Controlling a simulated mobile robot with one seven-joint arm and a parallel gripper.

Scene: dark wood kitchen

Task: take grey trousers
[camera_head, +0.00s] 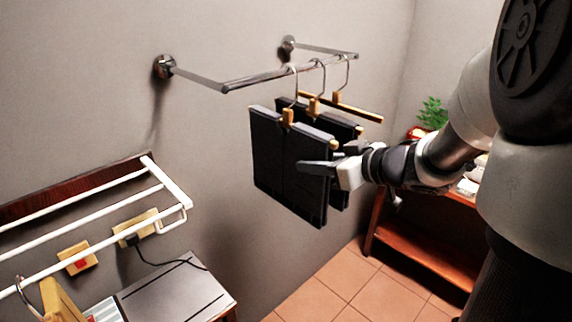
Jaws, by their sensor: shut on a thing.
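Dark grey trousers (283,163) hang folded on a hanger from a metal wall rail (270,77). A second dark folded garment (343,128) hangs close behind them, mostly hidden. My gripper (330,170) comes in from the right and is shut at the right side of the front trousers. One finger lies across the front of the trousers; the other finger is hidden. The trousers still hang upright from the rail by the hanger hook.
An empty wooden hanger (340,107) hangs at the right end of the rail. A white rack (100,215) is on the wall at left, above a grey-topped surface (175,292). A wooden shelf unit (425,245) stands at right. Tiled floor (345,290) is clear below.

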